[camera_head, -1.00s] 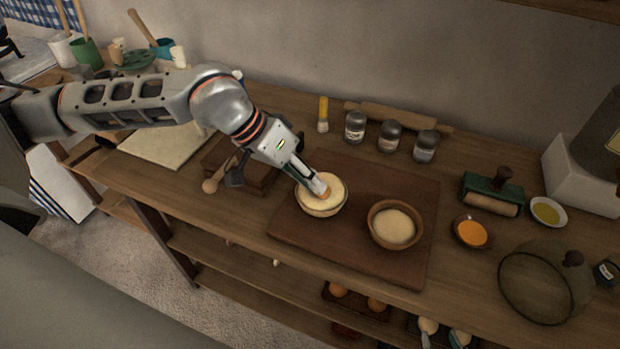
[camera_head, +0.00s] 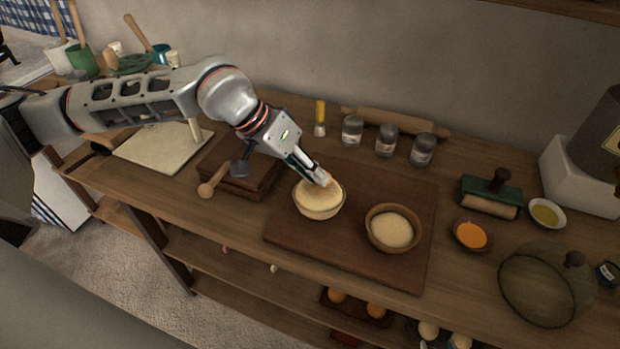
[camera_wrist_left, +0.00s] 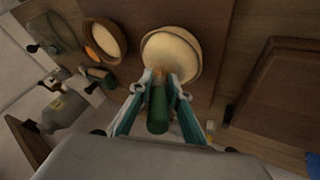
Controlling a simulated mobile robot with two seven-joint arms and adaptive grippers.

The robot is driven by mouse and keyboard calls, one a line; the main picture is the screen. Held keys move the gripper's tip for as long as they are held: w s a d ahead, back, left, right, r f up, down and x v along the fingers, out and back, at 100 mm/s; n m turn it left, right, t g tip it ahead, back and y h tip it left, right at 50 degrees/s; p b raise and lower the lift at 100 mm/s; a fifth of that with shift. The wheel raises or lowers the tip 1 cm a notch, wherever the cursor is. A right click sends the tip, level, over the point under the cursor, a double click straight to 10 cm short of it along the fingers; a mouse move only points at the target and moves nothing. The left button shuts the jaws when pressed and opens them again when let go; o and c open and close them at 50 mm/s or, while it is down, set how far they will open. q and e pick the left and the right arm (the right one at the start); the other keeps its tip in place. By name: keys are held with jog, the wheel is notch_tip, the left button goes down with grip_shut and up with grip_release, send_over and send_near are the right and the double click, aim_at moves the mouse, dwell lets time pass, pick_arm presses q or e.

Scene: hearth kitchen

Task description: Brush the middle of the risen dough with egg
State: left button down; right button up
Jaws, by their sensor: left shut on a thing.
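The dough (camera_head: 314,199) is pale and domed in a round bowl (camera_head: 319,214) on the dark board; it also shows in the wrist view (camera_wrist_left: 172,47). My left gripper (camera_head: 318,178) is over the dough's far side. It is shut on a brush with a green handle (camera_wrist_left: 157,110), and the tan bristles (camera_wrist_left: 160,72) point at the dough. I cannot tell whether the bristles touch it. A small bowl of orange liquid (camera_head: 471,235), which may be the egg, stands to the right of the board. My right gripper is not in view.

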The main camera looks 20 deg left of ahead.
aim_at(316, 196)
pick_arm(q)
jog(key=shift+s+a+f, duration=0.1)
jog(key=shift+a+f, duration=0.05)
jog(key=shift+f, duration=0.25)
jog(key=shift+s, duration=0.85)
jog(key=shift+s+r+b, duration=0.1)
jog(key=shift+s+b, duration=0.2)
jog(key=shift+s, duration=0.5)
jog(key=shift+w+r, duration=0.15)
jog(key=shift+w, duration=0.05)
jog(key=shift+w+r+b, duration=0.15)
jog(key=shift+w+b, duration=0.05)
jog(key=shift+w, duration=0.6)
jog(key=shift+w+r+b, duration=0.1)
jog(key=shift+w+b, duration=0.1)
jog(key=shift+w, duration=0.6)
jog(key=shift+s+a, duration=0.1)
jog(key=shift+a, duration=0.9)
jog(key=shift+s+d+f+b, duration=0.1)
jog(key=shift+s+b, duration=0.3)
jog(key=shift+s, duration=1.15)
